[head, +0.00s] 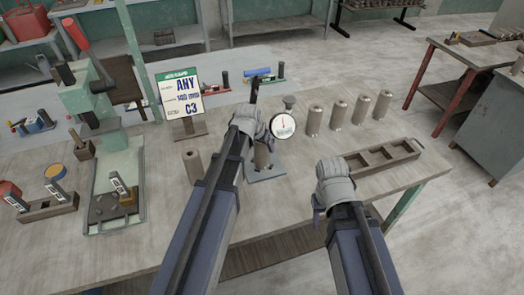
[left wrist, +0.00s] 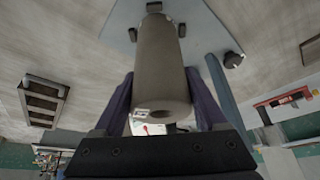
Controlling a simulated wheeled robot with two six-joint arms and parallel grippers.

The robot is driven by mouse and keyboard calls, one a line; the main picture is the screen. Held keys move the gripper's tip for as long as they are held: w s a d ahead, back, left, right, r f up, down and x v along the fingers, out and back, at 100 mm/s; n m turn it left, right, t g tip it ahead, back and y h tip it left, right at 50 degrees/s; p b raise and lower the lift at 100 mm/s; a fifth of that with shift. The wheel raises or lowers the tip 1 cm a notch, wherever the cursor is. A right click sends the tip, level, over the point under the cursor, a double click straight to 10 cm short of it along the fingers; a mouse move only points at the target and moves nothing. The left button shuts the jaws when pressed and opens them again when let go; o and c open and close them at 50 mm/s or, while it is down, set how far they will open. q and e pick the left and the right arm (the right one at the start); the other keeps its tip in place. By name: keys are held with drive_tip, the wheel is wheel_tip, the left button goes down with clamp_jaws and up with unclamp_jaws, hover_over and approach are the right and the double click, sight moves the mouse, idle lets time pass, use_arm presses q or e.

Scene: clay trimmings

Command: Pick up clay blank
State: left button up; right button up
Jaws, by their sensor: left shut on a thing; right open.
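A grey-brown cylindrical clay blank (head: 262,157) is between the fingers of my left gripper (head: 262,144), over the blue-grey base plate (head: 268,174) of the dial gauge (head: 284,127). In the left wrist view the blank (left wrist: 160,60) lies between both purple fingers, its hollow end toward the camera; the gripper (left wrist: 160,78) is shut on it. I cannot tell whether the blank touches the plate. Another blank (head: 193,166) stands to the left, and several more (head: 338,114) stand in a row to the right. My right gripper (head: 318,208) is open and empty above the table's front.
A wooden tray with compartments (head: 413,156) lies at the right of the table. A sign (head: 181,94) stands behind my left arm. A green press (head: 92,105) and a wooden block with tools (head: 48,207) are at the left.

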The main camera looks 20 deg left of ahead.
use_arm(q)
clamp_jaws()
drive_tip(key=shift+r, duration=0.15)
wheel_tip(320, 180, up, 10)
drive_tip(key=p, duration=1)
wheel_tip(320, 180, down, 4)
drive_tip(key=b, duration=0.4)
drive_tip(key=shift+f, duration=0.25)
drive_tip(key=shift+r, duration=0.2)
drive_tip(key=shift+a, duration=0.15)
